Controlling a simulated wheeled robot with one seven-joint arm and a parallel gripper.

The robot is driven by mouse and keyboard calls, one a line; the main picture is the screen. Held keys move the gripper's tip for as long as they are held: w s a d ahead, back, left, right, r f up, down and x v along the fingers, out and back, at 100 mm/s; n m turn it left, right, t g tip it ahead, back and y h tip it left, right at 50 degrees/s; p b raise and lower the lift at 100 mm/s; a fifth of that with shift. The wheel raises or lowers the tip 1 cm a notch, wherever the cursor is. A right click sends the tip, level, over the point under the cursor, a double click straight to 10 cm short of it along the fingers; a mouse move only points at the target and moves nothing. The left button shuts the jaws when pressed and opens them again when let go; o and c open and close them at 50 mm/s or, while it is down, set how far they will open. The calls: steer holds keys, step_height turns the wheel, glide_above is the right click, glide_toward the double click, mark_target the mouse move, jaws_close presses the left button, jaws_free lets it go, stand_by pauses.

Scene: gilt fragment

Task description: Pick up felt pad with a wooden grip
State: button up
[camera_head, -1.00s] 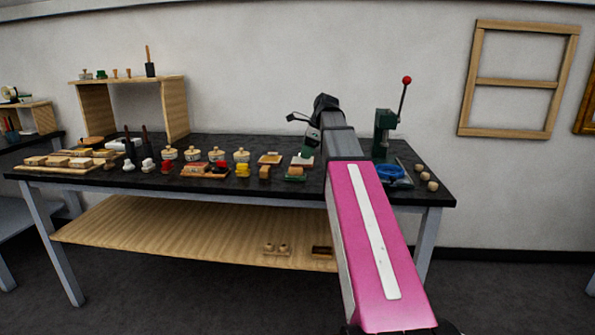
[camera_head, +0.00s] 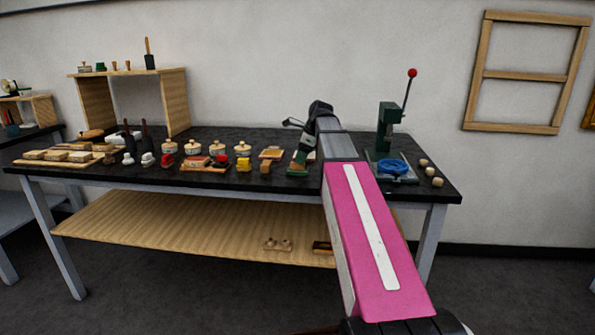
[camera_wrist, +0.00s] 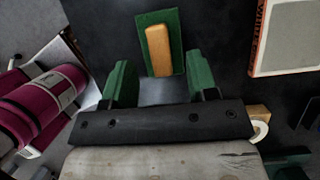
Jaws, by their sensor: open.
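The felt pad with a wooden grip is a green rectangle (camera_wrist: 177,30) with a tan wooden block (camera_wrist: 158,50) on top. It lies on the black tabletop at the top middle of the wrist view. My gripper (camera_wrist: 160,76) is open, its two green fingers apart with nothing between them. The pad is just beyond the fingertips, roughly centred on the gap. In the head view my gripper (camera_head: 300,160) points down over the pad (camera_head: 297,173), hiding most of it; only its green edge shows. Whether the fingers touch the table cannot be told.
A framed white board with lettering (camera_wrist: 287,38) lies right of the pad in the wrist view. A green lever press (camera_head: 387,130) and a blue ring (camera_head: 392,167) are to the right.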

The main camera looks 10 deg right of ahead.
steer(key=shift+x, duration=1.5)
jaws_close()
steer(key=shift+r, duration=0.1)
steer(key=shift+r, duration=0.45)
steer(key=r, duration=0.3)
steer(key=shift+s+a+r, duration=0.15)
steer(key=shift+a+r, duration=0.15)
steer(key=shift+a, duration=0.05)
steer(key=s+a+r, duration=0.4)
steer(key=a+r, duration=0.2)
steer(key=a, duration=0.4)
steer(key=shift+s+r, duration=0.2)
steer(key=shift+s, duration=0.1)
steer(key=c, duration=0.9)
jaws_free()
steer(key=shift+w+d, duration=0.1)
